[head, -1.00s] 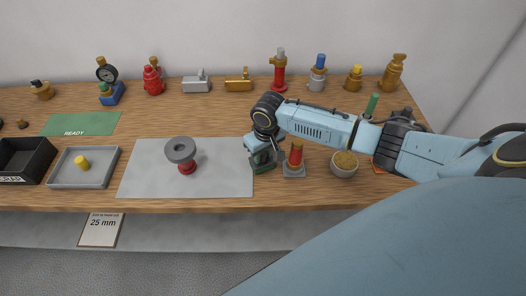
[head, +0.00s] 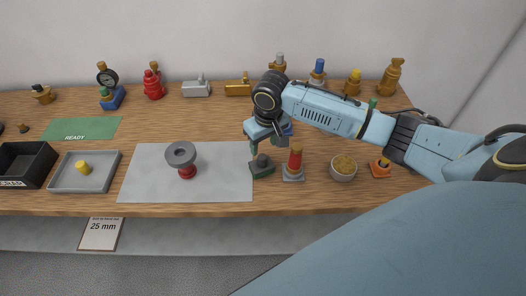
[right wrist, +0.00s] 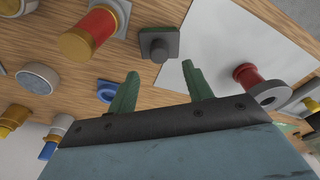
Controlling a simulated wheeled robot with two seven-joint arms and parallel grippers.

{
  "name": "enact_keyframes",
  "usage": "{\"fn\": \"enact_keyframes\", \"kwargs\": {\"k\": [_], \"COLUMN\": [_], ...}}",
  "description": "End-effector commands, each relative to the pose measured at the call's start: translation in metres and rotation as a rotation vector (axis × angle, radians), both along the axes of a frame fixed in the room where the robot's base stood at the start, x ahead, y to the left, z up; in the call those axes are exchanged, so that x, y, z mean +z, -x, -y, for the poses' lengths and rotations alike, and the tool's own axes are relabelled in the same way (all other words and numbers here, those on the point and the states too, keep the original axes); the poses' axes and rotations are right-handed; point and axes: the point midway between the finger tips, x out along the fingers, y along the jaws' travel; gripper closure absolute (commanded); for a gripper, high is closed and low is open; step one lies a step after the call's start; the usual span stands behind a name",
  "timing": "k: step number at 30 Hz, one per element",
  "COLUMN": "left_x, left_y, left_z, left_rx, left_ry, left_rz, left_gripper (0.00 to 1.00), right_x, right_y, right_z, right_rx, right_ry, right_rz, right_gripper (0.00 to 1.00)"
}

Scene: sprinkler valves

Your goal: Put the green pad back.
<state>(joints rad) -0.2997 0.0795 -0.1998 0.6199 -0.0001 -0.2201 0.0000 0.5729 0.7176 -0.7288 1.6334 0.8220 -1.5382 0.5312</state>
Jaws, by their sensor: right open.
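The green pad (head: 262,167), a dark green square block with a grey round knob on top, stands upright on the bench at the right edge of the grey mat. It also shows in the right wrist view (right wrist: 159,44), just past the fingertips. My right gripper (head: 264,147) is above and slightly behind the pad. In the right wrist view its two green fingers (right wrist: 160,78) are apart with nothing between them. My left gripper is not in view.
A red and brass piece on a grey base (head: 294,163) stands close to the pad's right, with a bowl (head: 344,168) beyond. The grey mat (head: 220,175) holds a red piece with a grey wheel (head: 180,154). A green READY mat (head: 82,128) lies left. Valves line the back.

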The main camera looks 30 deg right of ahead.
Motion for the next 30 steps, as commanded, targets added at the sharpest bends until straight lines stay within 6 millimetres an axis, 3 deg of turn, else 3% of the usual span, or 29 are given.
{"fn": "enact_keyframes", "kwargs": {"k": [3,9,30], "left_x": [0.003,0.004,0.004], "left_y": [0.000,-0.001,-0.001], "left_z": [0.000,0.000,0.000], "left_rx": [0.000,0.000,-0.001], "left_ry": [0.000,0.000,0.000], "left_rz": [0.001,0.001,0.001], "left_gripper": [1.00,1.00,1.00], "right_x": [0.024,0.045,0.048], "right_y": [0.003,0.006,0.006], "right_z": [0.000,0.000,0.000], "right_rx": [0.001,-0.001,-0.001], "right_ry": [0.000,0.000,0.000], "right_rz": [0.002,-0.001,-0.001], "right_gripper": [0.50,0.50,0.50]}}
